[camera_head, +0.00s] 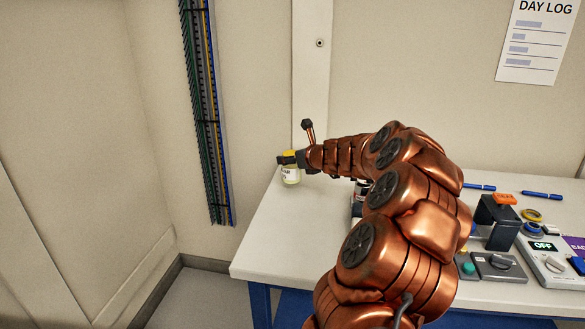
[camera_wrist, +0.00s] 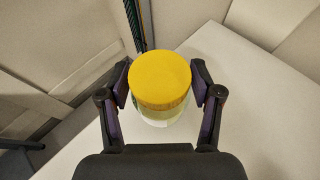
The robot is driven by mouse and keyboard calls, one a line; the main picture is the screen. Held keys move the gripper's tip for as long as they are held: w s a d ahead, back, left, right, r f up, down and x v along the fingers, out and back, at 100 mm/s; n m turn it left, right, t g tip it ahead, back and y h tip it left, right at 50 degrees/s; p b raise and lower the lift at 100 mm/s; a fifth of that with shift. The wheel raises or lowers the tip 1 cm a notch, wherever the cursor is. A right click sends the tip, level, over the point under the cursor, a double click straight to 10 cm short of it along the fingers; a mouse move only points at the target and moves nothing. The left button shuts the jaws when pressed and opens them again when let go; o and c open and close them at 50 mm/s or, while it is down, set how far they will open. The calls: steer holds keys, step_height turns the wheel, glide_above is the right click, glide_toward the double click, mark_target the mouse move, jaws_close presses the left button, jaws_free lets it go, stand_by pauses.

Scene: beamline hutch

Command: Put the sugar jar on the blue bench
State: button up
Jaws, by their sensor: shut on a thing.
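In the wrist view the yellow lid (camera_wrist: 160,80) is between the two dark fingers (camera_wrist: 160,88). I cannot tell whether the jar's base touches the bench top.
To the right on the bench are a grey box with a green button (camera_head: 492,266), a device reading OFF (camera_head: 545,262), a dark stand with an orange top (camera_head: 497,220), and blue pens (camera_head: 542,195). My arm hides the middle. The front left of the top is clear.

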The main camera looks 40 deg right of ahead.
mark_target(293, 167)
steer(key=shift+f+b, duration=0.5)
steer(key=shift+f, duration=1.2)
steer(key=shift+f, duration=0.1)
steer(key=o, duration=1.4)
steer(key=shift+f, duration=0.1)
steer(key=shift+o, duration=0.2)
steer(key=shift+s+r, duration=0.15)
steer(key=shift+r, duration=0.1)
steer(key=p+v, duration=0.1)
steer(key=v, duration=1)
steer(key=shift+s+a, duration=0.15)
steer(key=shift+s, duration=0.2)
steer(key=shift+r, duration=0.15)
